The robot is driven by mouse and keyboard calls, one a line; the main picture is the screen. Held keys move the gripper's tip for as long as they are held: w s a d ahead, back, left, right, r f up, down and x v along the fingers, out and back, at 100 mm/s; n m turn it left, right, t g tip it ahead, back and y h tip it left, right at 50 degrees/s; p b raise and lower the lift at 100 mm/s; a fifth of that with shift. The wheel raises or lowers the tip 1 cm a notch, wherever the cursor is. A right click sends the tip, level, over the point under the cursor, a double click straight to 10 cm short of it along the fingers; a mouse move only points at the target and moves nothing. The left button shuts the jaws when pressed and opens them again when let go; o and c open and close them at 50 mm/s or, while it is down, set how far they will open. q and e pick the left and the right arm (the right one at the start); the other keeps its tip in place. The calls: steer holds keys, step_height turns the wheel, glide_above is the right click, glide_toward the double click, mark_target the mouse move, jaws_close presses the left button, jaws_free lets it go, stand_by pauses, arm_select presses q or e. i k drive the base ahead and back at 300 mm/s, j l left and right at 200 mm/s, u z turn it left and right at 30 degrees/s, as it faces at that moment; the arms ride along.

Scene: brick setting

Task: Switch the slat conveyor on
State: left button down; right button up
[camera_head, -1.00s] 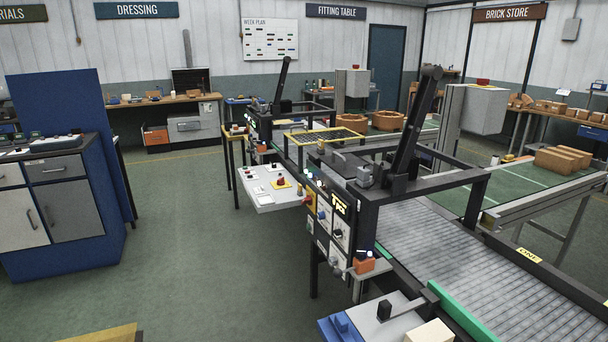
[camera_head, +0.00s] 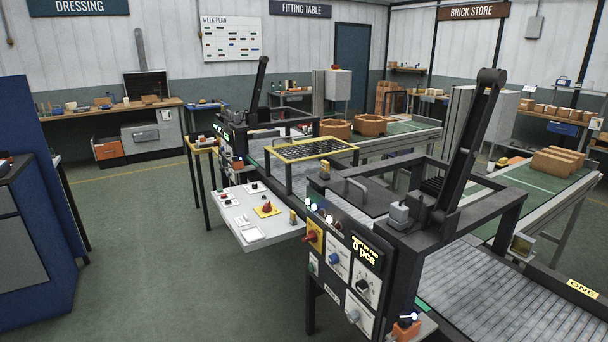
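The slat conveyor (camera_head: 490,300) runs from the lower right towards the middle, with grey slats and a yellow "ONE" label. At its near end stands a dark machine frame with a control panel (camera_head: 345,270). The panel carries a display (camera_head: 366,252) reading "0 pcs", a red switch on a yellow plate (camera_head: 314,237), a blue knob (camera_head: 334,258), a black knob (camera_head: 362,286) and several lit lamps. A grey console (camera_head: 240,212) with small buttons and a red knob on yellow (camera_head: 267,208) juts out left of the panel. Neither of my grippers is in view.
A blue cabinet (camera_head: 38,230) stands at the left edge. Green floor is clear between it and the console. A second machine (camera_head: 240,140) stands behind. Brick-coloured blocks (camera_head: 555,161) lie on a green-topped belt at right.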

mark_target(267, 208)
steer(key=i+j+z, duration=0.2)
steer(key=i+j, duration=0.35)
steer(key=i, duration=0.2)
steer(key=i+j+z, duration=0.2)
steer(key=i+j, duration=0.5)
steer(key=i+j+z, duration=0.25)
steer(key=i+j, duration=0.4)
steer(key=j, duration=0.1)
